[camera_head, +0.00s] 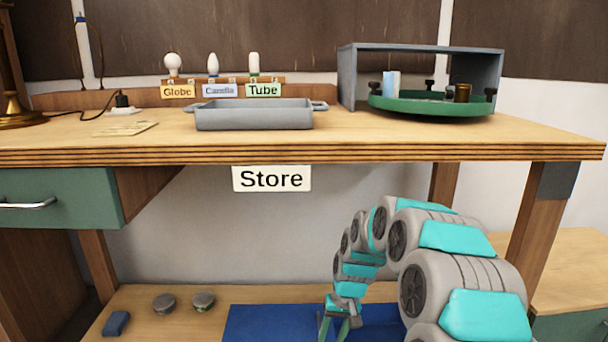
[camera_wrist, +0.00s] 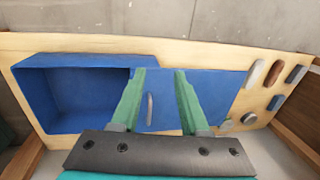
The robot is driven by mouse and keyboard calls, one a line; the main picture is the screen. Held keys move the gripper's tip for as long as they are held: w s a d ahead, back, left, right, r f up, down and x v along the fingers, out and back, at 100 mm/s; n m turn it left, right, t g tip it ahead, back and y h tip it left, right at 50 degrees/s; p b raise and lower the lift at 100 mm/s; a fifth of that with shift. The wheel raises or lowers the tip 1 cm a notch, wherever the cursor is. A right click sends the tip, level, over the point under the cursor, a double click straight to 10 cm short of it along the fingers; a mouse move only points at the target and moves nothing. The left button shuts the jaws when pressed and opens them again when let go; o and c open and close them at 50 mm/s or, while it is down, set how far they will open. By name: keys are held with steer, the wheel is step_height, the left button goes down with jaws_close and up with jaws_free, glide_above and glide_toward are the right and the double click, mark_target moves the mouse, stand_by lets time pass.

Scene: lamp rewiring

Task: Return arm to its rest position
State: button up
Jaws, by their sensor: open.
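My gripper (camera_head: 340,328) hangs low in front of the bench, over the lower shelf, at the end of my curled grey and teal arm. Its tips run off the bottom of the head view. In the wrist view my gripper (camera_wrist: 160,74) has its two green fingers spread apart with nothing held between them. Below and between them lies a flat blue panel (camera_wrist: 213,88) with a pale, thin handle-like bar (camera_wrist: 149,109). I cannot tell whether the fingers touch it.
An open blue bin (camera_wrist: 90,88) is left of the panel. Several small blocks and discs lie right on the lower shelf (camera_wrist: 225,53). Above is the benchtop edge (camera_head: 400,153) with a "Store" label (camera_head: 271,179), a grey tray (camera_head: 253,116) and a green turntable (camera_head: 430,106) under a grey frame.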

steer(key=s+d+r+p, duration=0.1)
steer(key=s+r, duration=0.5)
steer(key=s, duration=0.6)
steer(key=s+d+r+g+h+p, duration=0.1)
steer(key=s+d+r, duration=0.3)
steer(key=s, duration=0.9)
steer(key=s+d+r+h+p, duration=0.1)
steer(key=s+d+r+p, duration=0.2)
steer(key=s+r, duration=0.6)
steer(key=s, duration=0.4)
steer(key=shift+s+r+m+g, duration=0.15)
steer(key=shift+s+m+g, duration=0.05)
steer(key=shift+m+g, duration=0.1)
steer(key=shift+a, duration=0.1)
